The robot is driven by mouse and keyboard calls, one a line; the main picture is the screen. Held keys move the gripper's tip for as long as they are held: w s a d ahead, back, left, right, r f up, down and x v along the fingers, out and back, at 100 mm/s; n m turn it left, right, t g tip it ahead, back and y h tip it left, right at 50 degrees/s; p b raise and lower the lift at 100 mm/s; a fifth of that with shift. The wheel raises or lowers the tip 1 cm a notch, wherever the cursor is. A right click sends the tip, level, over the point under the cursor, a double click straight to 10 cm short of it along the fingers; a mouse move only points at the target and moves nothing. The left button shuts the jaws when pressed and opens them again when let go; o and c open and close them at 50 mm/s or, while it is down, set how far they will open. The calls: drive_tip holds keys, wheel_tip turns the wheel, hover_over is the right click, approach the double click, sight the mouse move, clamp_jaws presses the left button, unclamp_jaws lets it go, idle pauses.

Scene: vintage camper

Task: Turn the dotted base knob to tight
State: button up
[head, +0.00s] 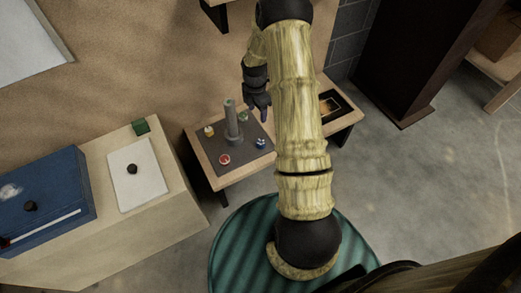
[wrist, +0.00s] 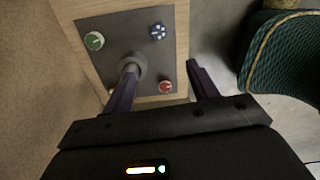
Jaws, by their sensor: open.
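A grey panel (head: 246,152) on a small wooden table bears several coloured knobs around an upright grey post (head: 231,122). The knob with white dots on blue (head: 261,144) sits at the panel's right side; it also shows in the wrist view (wrist: 158,32), near the panel's far edge. My gripper (head: 260,108) hangs above the panel, right of the post.
A red knob (head: 224,160), a yellow knob (head: 209,131) and a green knob (head: 243,115) share the panel. A dark tray (head: 331,106) lies at the table's right end. A cabinet (head: 150,210) with a blue box (head: 45,205) stands left. Open floor lies right.

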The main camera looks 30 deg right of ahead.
sight(261, 142)
drive_tip(key=f, duration=0.1)
drive_tip(key=f+n, duration=0.1)
drive_tip(key=shift+w+d+f, duration=0.2)
drive_tip(key=shift+d+f, duration=0.2)
drive_tip(key=f+b, duration=0.2)
drive_tip(key=f, duration=0.3)
drive_tip(key=f+b, duration=0.1)
drive_tip(key=f, duration=0.5)
drive_tip(key=f+b, duration=0.2)
drive_tip(key=f, duration=0.4)
drive_tip(key=shift+s+d+f+b, duration=0.1)
drive_tip(key=shift+s+f+b, duration=0.1)
drive_tip(key=shift+s+b, duration=0.2)
drive_tip(key=shift+c, duration=0.2)
drive_tip(key=c, duration=1)
